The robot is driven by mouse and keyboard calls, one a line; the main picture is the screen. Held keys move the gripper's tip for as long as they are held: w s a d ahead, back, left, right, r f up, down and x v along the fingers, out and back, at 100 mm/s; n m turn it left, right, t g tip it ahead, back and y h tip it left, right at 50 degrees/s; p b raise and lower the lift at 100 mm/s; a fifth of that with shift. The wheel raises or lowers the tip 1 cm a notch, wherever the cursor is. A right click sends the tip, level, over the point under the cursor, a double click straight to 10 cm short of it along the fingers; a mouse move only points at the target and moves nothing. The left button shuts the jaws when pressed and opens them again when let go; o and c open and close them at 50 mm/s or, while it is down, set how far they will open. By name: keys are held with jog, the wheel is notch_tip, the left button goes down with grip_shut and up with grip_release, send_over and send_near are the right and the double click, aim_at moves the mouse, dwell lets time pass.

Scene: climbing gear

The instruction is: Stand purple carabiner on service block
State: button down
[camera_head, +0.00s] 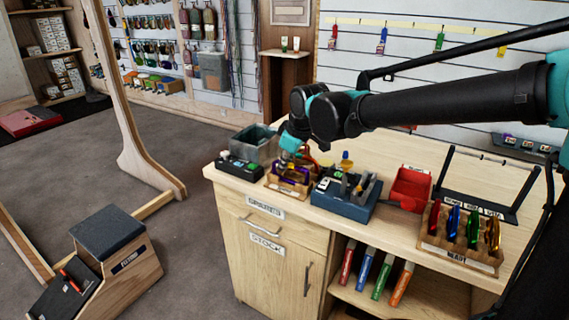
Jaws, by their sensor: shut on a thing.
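My gripper (296,157) is low over the left part of the workbench, its teal part showing below the black wrist. It is shut on the purple carabiner (293,172), which is small and partly hidden by the gripper. The carabiner is at a small wooden block (286,188) with a pale label too small to read, possibly the service block. I cannot tell whether the carabiner touches the block or is just above it. An orange curved piece (309,157) shows close behind the gripper.
A blue tool block (343,207) stands close right of the wooden block. A black tray (239,168) and grey bin (256,144) stand left. A red bin (410,185) and the READY rack (458,250) with several carabiners stand farther right. The bench's front edge (300,217) is near.

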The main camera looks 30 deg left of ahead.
jog(key=shift+f, duration=0.3)
jog(key=c, duration=1.5)
grip_release()
jog(key=v, duration=1.2)
